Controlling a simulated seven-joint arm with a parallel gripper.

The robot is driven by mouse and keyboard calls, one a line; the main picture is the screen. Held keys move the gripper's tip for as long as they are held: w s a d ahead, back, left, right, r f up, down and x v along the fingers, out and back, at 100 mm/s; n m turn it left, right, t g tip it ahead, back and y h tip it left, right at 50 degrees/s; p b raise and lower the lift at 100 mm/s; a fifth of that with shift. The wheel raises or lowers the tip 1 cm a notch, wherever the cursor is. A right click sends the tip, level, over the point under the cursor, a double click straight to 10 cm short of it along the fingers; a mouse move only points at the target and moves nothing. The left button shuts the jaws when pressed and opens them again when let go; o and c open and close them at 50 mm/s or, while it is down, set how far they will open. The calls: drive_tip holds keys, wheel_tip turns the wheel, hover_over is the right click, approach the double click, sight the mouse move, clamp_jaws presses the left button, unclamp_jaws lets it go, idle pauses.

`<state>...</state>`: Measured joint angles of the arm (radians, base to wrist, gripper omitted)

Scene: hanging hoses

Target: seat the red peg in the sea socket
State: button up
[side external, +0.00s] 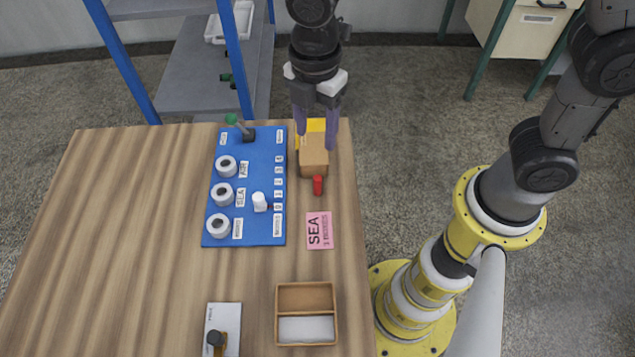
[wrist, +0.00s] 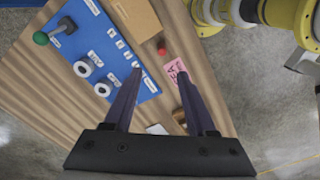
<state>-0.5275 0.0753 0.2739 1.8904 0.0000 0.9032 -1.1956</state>
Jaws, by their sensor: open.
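The red peg (side external: 317,185) stands on the table by the near end of a brown block; it also shows in the wrist view (wrist: 161,48). The sea socket (side external: 222,193) is the middle of three white rings on the blue board (side external: 262,228), beside the label SEA. My gripper (side external: 317,138) is open, its two purple fingers apart, above the brown block area and behind the peg in the side view. In the wrist view my gripper (wrist: 159,73) has nothing between its fingertips. Which ring is the sea socket is unclear there.
The brown block (side external: 313,163) has a yellow piece (side external: 316,126) behind it. The board carries a green-knobbed lever (side external: 232,119) and a white dial (side external: 260,202). A pink SEA card (side external: 319,231) and wooden tray (side external: 279,309) lie nearer. The table's left side is clear.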

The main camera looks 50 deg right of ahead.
sight(317, 178)
drive_tip(key=f, duration=1.3)
drive_tip(key=shift+s+f, duration=0.25)
drive_tip(key=shift+f, duration=0.15)
clamp_jaws()
